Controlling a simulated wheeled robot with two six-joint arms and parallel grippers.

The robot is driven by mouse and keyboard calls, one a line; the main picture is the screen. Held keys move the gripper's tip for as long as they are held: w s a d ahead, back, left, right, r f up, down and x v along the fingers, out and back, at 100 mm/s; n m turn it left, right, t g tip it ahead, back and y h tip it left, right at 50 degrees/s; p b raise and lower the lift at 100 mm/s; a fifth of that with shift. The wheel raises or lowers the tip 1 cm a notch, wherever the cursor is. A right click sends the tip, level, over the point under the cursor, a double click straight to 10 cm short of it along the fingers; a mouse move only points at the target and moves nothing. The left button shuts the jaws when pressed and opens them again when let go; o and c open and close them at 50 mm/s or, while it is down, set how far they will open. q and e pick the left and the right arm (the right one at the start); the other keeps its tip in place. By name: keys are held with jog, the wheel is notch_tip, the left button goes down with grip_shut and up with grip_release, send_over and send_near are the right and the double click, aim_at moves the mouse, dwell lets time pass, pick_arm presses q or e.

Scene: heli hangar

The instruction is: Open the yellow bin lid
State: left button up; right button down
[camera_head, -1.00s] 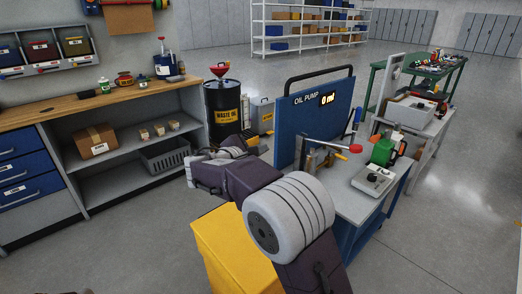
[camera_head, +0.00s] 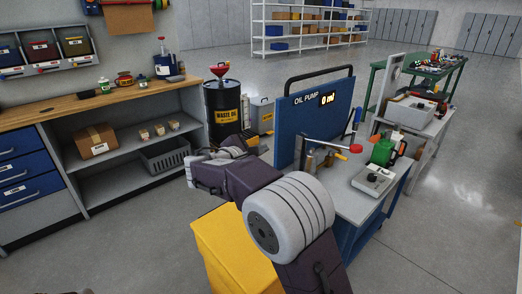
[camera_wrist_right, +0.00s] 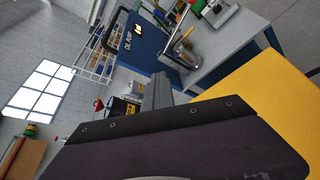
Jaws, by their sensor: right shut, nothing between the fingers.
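The yellow bin (camera_head: 222,250) stands at the bottom centre of the head view, left of the oil pump bench, partly hidden by my right arm. Its flat yellow top also shows at the right of the right wrist view (camera_wrist_right: 255,95). I see no gap under the top, but most of its edges are hidden. My right gripper (camera_head: 189,173) is beyond the bin in the head view, apart from it. In the right wrist view its grey fingers (camera_wrist_right: 157,90) are together and hold nothing. My left gripper is not in view.
The blue oil pump bench (camera_head: 352,198) stands close to the right of the bin. A waste oil drum (camera_head: 222,112) is behind my right arm. A wooden-topped workbench (camera_head: 60,110) with shelves is on the left. Floor between it and the bin is clear.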

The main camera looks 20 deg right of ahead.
jog(key=c, duration=2.1)
grip_release()
jog(key=o, duration=0.6)
jog(key=shift+o, duration=0.2)
jog(key=p+v, duration=0.1)
jog(key=v, duration=0.8)
jog(key=shift+p, duration=0.35)
